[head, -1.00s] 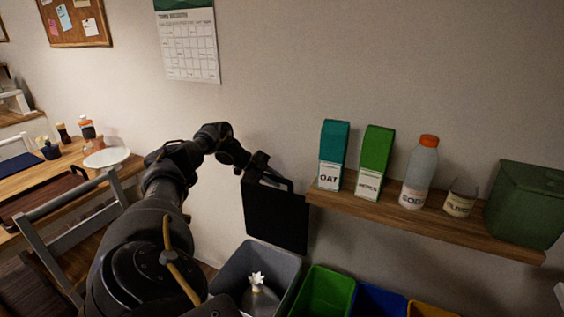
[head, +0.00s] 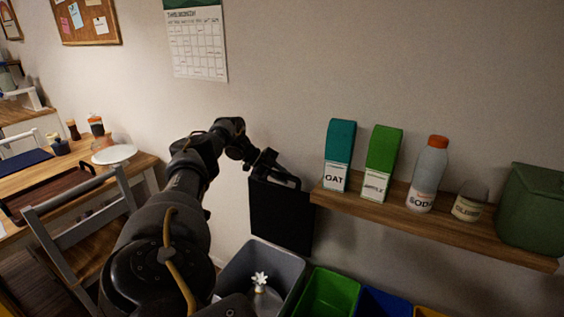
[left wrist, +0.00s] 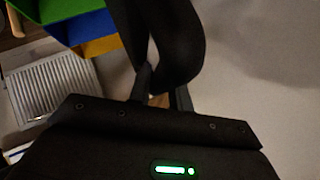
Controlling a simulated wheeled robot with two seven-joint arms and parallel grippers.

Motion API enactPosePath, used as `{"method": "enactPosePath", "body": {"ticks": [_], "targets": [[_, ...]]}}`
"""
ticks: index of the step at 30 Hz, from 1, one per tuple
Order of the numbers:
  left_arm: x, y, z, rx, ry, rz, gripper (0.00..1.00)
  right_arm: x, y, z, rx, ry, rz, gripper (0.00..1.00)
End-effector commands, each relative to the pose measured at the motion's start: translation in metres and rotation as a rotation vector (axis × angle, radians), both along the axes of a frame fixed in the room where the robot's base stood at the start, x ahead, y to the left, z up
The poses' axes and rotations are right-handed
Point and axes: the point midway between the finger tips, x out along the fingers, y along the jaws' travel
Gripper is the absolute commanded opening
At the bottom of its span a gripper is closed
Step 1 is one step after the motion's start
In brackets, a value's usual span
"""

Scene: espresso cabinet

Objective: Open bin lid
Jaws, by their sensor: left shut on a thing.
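The bin lid (head: 281,218) is a black flat panel that stands about upright against the wall, behind the open grey bin (head: 236,268). The bin's inside shows, with a small white flower-like thing (head: 260,281) in it. My left gripper (head: 284,178) is at the lid's top edge, shut on its black handle. In the left wrist view the fingers (left wrist: 160,98) close on a thick dark curved piece (left wrist: 168,45), which looks like this handle. My right gripper is not in view.
Green (head: 328,294), blue (head: 381,302) and yellow (head: 428,311) bins stand to the right. A wooden shelf (head: 400,214) with cartons, a bottle, a jar and a green box juts out just right of the lid. A chair (head: 85,221) and table stand left.

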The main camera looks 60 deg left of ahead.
Motion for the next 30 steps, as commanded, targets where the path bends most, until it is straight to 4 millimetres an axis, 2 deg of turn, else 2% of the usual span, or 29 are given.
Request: {"method": "enactPosePath", "body": {"ticks": [1,5,6,17,21,30], "targets": [[0.003,0.005,0.006,0.01,-0.02,0.009,0.24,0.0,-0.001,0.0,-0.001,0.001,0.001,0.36],[0.002,0.004,0.005,0.008,-0.018,0.009,0.41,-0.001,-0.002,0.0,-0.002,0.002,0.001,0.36],[0.002,0.004,0.005,0.008,-0.017,0.008,0.41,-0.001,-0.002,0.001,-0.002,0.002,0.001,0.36],[-0.003,0.006,0.008,0.007,-0.013,0.004,0.41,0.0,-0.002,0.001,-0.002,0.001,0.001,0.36],[-0.018,0.016,0.021,0.007,-0.015,0.006,0.41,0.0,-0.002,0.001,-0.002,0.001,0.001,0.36],[-0.049,0.036,0.053,0.006,-0.015,0.007,0.41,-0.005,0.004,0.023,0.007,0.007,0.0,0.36]]}}
